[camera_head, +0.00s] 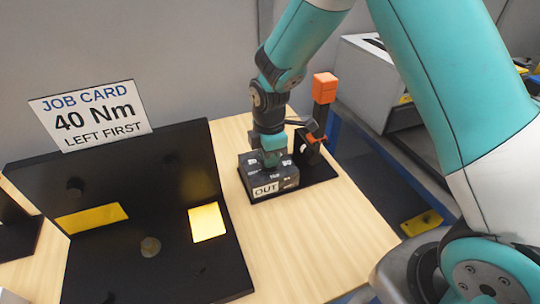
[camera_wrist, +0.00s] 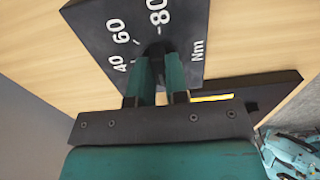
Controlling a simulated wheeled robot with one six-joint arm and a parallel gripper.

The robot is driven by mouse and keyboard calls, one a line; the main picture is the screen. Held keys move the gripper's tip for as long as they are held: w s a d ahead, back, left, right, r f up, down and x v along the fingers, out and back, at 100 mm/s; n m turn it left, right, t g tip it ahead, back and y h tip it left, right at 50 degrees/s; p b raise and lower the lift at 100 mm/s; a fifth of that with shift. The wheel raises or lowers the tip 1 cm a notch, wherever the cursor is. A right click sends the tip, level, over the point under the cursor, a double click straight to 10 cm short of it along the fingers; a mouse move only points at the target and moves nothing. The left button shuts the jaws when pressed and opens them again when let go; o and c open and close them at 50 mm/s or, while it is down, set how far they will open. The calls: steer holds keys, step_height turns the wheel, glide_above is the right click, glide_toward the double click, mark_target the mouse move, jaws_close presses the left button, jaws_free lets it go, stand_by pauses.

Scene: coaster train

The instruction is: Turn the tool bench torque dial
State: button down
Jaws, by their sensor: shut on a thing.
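The torque dial box (camera_head: 277,178) is a dark box with an OUT label on its front, standing on the wooden bench. In the wrist view, its face (camera_wrist: 110,25) carries the marks 40, 60, 80 and Nm. My gripper (camera_head: 271,158) points down onto the box top. In the wrist view, my gripper (camera_wrist: 160,75) is shut on the dark dial knob (camera_wrist: 153,49), which is mostly hidden between the fingers. I cannot tell which mark the dial points at.
A job card (camera_head: 92,115) reads 40 Nm, LEFT FIRST. A black fixture (camera_head: 150,210) with yellow patches stands at left. An orange-topped black tool (camera_head: 324,88) stands close behind the box. Bare bench (camera_head: 310,245) lies in front.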

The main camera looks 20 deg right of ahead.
steer(key=shift+n, duration=0.9)
steer(key=c, duration=1.1)
jaws_free()
